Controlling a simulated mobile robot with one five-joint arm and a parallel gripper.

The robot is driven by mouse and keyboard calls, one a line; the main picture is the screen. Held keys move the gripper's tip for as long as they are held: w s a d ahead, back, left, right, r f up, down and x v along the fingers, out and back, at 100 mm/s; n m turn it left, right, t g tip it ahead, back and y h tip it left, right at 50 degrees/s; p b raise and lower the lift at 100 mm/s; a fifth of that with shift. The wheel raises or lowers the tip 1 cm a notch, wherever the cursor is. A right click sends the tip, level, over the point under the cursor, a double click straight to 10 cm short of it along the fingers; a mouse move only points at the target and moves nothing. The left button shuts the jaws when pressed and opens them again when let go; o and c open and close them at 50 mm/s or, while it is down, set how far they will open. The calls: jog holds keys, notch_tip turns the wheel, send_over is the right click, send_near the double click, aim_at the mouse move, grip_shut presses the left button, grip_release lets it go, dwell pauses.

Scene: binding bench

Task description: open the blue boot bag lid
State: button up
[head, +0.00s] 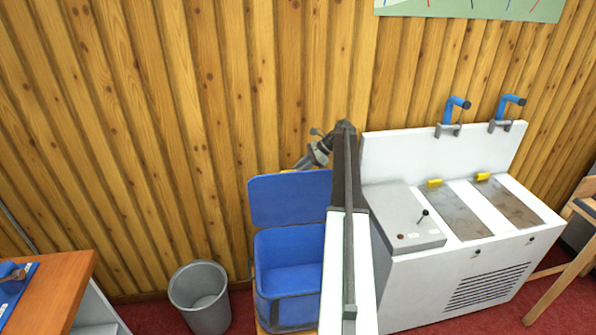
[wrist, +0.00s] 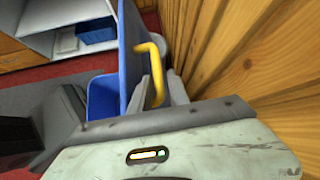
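The blue boot bag (head: 290,285) stands against the plank wall, its inside showing. Its blue lid (head: 290,200) stands up at the back, well clear of the opening. In the wrist view the lid (wrist: 130,45) is seen nearly edge-on, with a yellow handle (wrist: 157,75) on its wall side. My gripper (head: 305,163) is behind the lid's top edge, at the handle. In the wrist view the gripper's fingers (wrist: 160,85) lie either side of the handle's bar and look shut on it. My arm hides the bag's right side in the head view.
A grey bin (head: 200,295) stands on the red floor at left. A wooden-topped bench (head: 60,290) is at far left. The plank wall (wrist: 240,60) is close beside my gripper.

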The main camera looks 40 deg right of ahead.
jog(key=p+v, duration=0.4)
jog(key=v, duration=0.3)
